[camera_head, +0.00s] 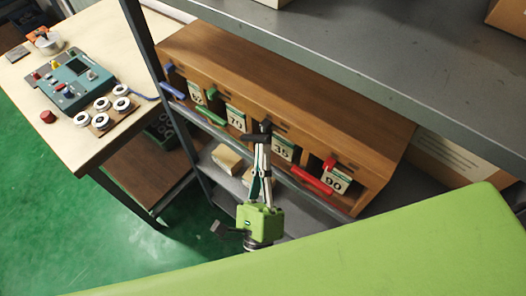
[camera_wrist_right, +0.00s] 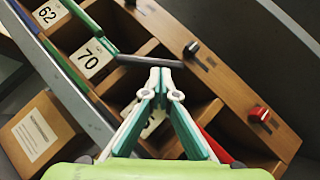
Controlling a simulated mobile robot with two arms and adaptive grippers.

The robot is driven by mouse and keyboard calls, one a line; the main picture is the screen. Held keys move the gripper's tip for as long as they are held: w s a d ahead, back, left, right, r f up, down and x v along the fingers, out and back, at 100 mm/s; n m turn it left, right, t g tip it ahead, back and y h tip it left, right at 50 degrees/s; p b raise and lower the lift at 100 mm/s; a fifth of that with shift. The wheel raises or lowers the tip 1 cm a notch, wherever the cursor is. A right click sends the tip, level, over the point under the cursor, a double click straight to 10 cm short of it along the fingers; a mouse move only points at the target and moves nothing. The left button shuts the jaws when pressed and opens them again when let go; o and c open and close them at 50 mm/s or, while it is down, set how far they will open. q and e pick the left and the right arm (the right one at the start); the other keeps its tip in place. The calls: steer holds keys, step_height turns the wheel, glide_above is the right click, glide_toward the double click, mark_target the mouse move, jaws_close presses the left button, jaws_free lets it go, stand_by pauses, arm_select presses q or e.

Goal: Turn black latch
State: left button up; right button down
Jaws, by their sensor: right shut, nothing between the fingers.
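The wooden cabinet (camera_head: 290,95) has open compartments with coloured knobs and bars along its front. The black latch shows as a black bar (camera_head: 254,138) with a small black knob (camera_head: 265,126) above it. In the right wrist view the bar (camera_wrist_right: 140,60) lies across the front of a compartment, and the knob (camera_wrist_right: 191,48) sits on the wood to its right. My right gripper (camera_head: 263,148) is shut and empty. Its fingertips (camera_wrist_right: 160,70) are right at the bar's lower edge; I cannot tell whether they touch. My left gripper is not in view.
The red bar (camera_head: 312,181) and green bar (camera_head: 215,118) lie on either side of the black one. Number cards stand in the compartments. A grey shelf edge (camera_head: 380,85) overhangs the cabinet. A table with a device (camera_head: 75,80) and white rings is at left.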

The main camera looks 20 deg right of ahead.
steer(key=r+n+y+p, duration=0.1)
steer(key=r+n+g+y+p, duration=0.1)
steer(key=n+p, duration=0.1)
steer(key=n+y+p, duration=0.1)
steer(key=p, duration=0.1)
steer(key=shift+w+a+r, duration=0.2)
steer(key=shift+w+r, duration=0.05)
steer(key=shift+r, duration=0.15)
steer(key=shift+w+a+r, duration=0.5)
steer(key=shift+w+r, duration=0.15)
steer(key=shift+r, duration=0.2)
steer(key=v, duration=1.2)
steer(key=shift+r, duration=0.2)
steer(key=shift+a+n, duration=0.1)
steer(key=shift+n, duration=0.2)
